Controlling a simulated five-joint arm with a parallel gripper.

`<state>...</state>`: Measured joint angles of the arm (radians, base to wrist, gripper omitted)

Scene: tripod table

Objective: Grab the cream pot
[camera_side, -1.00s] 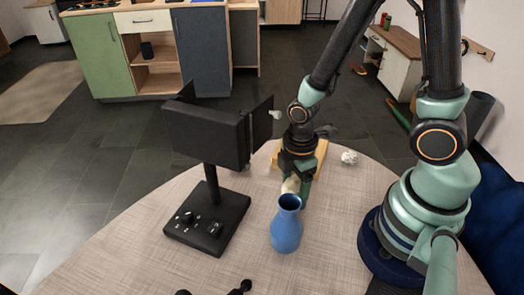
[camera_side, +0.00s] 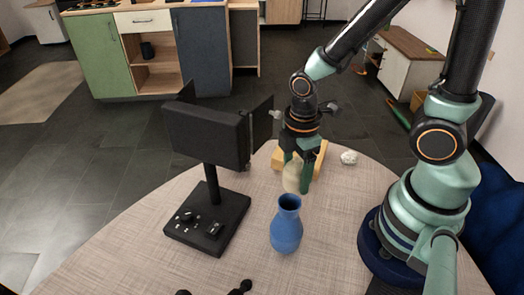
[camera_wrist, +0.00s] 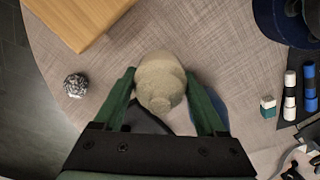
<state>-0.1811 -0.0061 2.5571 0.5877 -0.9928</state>
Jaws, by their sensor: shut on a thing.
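The cream pot (camera_side: 292,177) is a small rounded vessel, held between the green fingers of my gripper (camera_side: 298,178). In the side view it hangs just behind the blue vase, seemingly a little above the table. In the wrist view the pot (camera_wrist: 160,82) sits between the two fingertips of my gripper (camera_wrist: 161,78), one on each side. My gripper is shut on it. The fingers hide part of the pot's sides.
The blue vase (camera_side: 286,230) stands close in front of the pot. A black lamp-like device (camera_side: 207,222) stands left. A wooden block (camera_side: 283,158) and a pale crumpled ball (camera_side: 349,158) lie behind. The table's right front (camera_side: 330,265) is clear.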

